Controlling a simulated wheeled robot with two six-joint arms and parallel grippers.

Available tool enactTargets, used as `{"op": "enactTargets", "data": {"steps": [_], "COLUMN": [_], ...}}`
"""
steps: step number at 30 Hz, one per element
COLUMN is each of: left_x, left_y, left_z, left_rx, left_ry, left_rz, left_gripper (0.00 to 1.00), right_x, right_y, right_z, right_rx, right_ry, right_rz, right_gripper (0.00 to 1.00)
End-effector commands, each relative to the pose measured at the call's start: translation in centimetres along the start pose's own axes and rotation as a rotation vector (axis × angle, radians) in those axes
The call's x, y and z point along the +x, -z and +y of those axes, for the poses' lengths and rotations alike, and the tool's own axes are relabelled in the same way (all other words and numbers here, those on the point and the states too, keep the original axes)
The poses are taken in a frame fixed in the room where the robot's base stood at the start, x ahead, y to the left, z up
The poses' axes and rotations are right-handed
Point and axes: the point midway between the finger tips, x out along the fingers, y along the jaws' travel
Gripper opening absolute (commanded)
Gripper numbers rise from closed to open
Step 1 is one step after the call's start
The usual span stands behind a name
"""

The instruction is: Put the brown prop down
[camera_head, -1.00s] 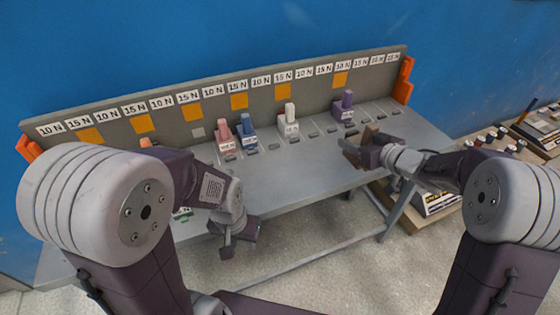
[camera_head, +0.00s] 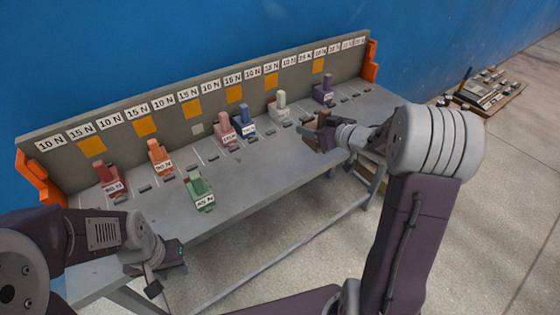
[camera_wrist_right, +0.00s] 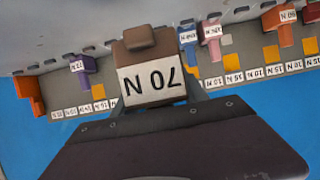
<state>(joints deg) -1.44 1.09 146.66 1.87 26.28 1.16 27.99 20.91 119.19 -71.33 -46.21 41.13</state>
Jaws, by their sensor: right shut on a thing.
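The brown prop (camera_head: 322,130) is in my right gripper (camera_head: 328,138), in front of the purple and white props. In the right wrist view the brown prop (camera_wrist_right: 150,73) fills the middle, with a white label upside down to that camera. The right gripper is shut on it. From the head view I cannot tell how far it is above the grey bench (camera_head: 235,190). My left gripper (camera_head: 165,268) is at the bench's front left, apart from the props. I cannot make out its finger gap.
Red (camera_head: 110,178), orange (camera_head: 160,156), pink (camera_head: 226,128), blue (camera_head: 246,124), white (camera_head: 280,107) and purple (camera_head: 323,90) props stand along the bench before a labelled back panel (camera_head: 60,138). A green prop (camera_head: 200,192) stands nearer the front. The orange end brackets (camera_head: 371,60) bound the panel.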

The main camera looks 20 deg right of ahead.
Motion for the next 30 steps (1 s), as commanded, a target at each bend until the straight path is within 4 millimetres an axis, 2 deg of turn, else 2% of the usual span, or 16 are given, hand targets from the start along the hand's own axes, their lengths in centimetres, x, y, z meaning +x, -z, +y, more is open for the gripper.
{"op": "enactTargets", "data": {"steps": [2,9,14,17,22,28,30], "left_x": [0.7,4.1,5.4,5.6,5.6,7.6,7.7], "left_y": [-0.1,-0.4,-0.6,-0.6,-0.6,-0.8,-0.8], "left_z": [0.0,-0.1,-0.1,-0.1,-0.1,-0.2,-0.2], "left_rx": [0.000,0.000,0.000,0.000,0.000,0.000,0.000], "left_ry": [0.000,0.000,0.000,0.000,0.000,0.000,0.000], "left_rz": [0.000,-0.001,-0.001,0.000,0.000,0.000,0.000], "left_gripper": [0.36,0.36,0.36,0.36,0.36,0.36,0.36], "right_x": [0.8,6.7,9.6,10.4,10.6,11.9,12.1], "right_y": [-0.4,-2.6,-3.3,-3.3,-3.4,-6.7,-7.2], "right_z": [-0.7,-5.3,-7.5,-8.1,-8.2,-8.2,-8.2], "right_rx": [-0.002,-0.003,-0.003,-0.002,-0.001,0.000,0.000], "right_ry": [0.005,0.010,0.007,0.005,0.003,0.003,0.003], "right_rz": [0.002,0.001,0.001,0.003,0.002,-0.001,0.001], "right_gripper": [0.00,0.00,0.00,0.00,0.00,0.00,0.00]}}
